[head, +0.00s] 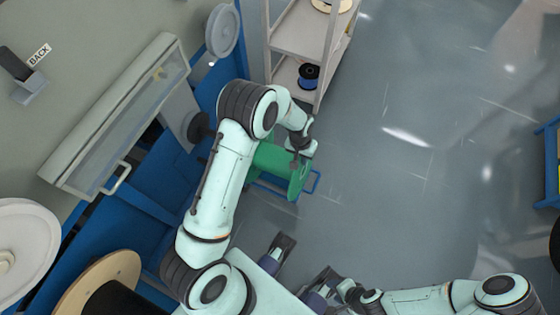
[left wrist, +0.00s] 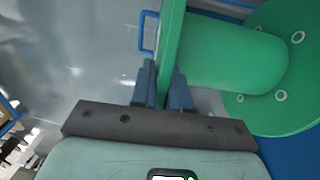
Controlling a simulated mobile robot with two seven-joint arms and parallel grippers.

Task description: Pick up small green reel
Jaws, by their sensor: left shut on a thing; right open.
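The small green reel (head: 270,158) lies with its axis roughly level beside the blue machine frame in the head view. My left gripper (head: 302,146) is at its right end. In the left wrist view, the left gripper (left wrist: 163,75) is shut on the rim of the reel's near flange, with one finger on each side. The reel's bare green core (left wrist: 235,58) and the far flange with several holes also show there. The far flange is mostly hidden by my arm in the head view. My right gripper (head: 325,283) is open, low in the head view, away from the reel.
A grey shelf (head: 300,35) with a small blue-and-black spool (head: 308,76) stands behind the reel. The blue machine (head: 150,165) is on the left. A large wooden-flanged reel (head: 105,278) is at lower left.

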